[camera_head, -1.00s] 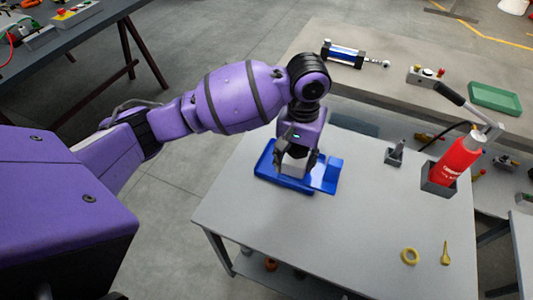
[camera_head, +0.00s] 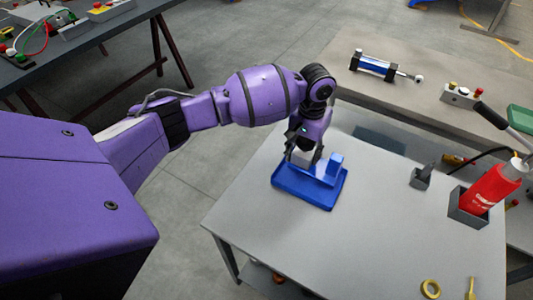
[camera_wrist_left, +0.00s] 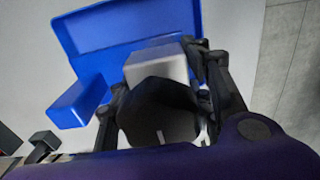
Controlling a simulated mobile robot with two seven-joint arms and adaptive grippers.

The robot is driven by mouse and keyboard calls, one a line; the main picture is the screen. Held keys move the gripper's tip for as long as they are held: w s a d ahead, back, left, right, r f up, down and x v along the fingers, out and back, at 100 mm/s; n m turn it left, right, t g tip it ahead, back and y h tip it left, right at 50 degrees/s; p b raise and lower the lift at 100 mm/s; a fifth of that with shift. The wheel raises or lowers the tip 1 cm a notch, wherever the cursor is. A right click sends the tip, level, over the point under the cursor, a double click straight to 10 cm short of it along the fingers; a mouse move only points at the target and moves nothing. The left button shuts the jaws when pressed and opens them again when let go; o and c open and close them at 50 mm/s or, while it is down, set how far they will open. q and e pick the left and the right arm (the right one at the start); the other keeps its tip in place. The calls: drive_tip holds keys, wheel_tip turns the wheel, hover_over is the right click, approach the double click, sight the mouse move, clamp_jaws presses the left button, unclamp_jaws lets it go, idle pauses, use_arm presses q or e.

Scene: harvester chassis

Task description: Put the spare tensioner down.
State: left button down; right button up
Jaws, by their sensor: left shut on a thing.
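A blue tray (camera_head: 305,196) lies on the pale grey table; its rim also shows in the left wrist view (camera_wrist_left: 95,25). My left gripper (camera_head: 302,162) points down over the back part of the tray, shut on a pale grey block, which I take for the spare tensioner (camera_wrist_left: 158,64). In the left wrist view my gripper (camera_wrist_left: 160,85) has a finger on each side of it. A blue upright block (camera_head: 335,164) stands close beside it. I cannot tell whether it is joined to the held piece, or whether that piece touches the tray. My right gripper is out of view.
A red canister (camera_head: 488,187) in a grey holder and a small dark grey fixture (camera_head: 421,178) stand to the right. The table's middle (camera_head: 350,240) is clear. A bench with a blue cylinder (camera_head: 374,66) is behind.

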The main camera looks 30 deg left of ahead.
use_arm(q)
drive_tip(key=shift+w+a, duration=0.1)
drive_tip(key=shift+w, duration=0.25)
drive_tip(key=shift+w+a+f, duration=0.1)
drive_tip(key=shift+w+f, duration=0.05)
drive_tip(key=shift+f, duration=0.75)
drive_tip(key=shift+w+f, duration=0.1)
drive_tip(key=shift+f, duration=0.8)
drive_tip(key=shift+f, duration=0.1)
drive_tip(key=c, duration=0.9)
unclamp_jaws()
drive_tip(key=shift+s+f, duration=0.1)
drive_tip(key=shift+f, duration=0.05)
wheel_tip(320, 180, up, 12)
drive_tip(key=shift+r+p, duration=0.1)
drive_tip(key=shift+p, duration=0.2)
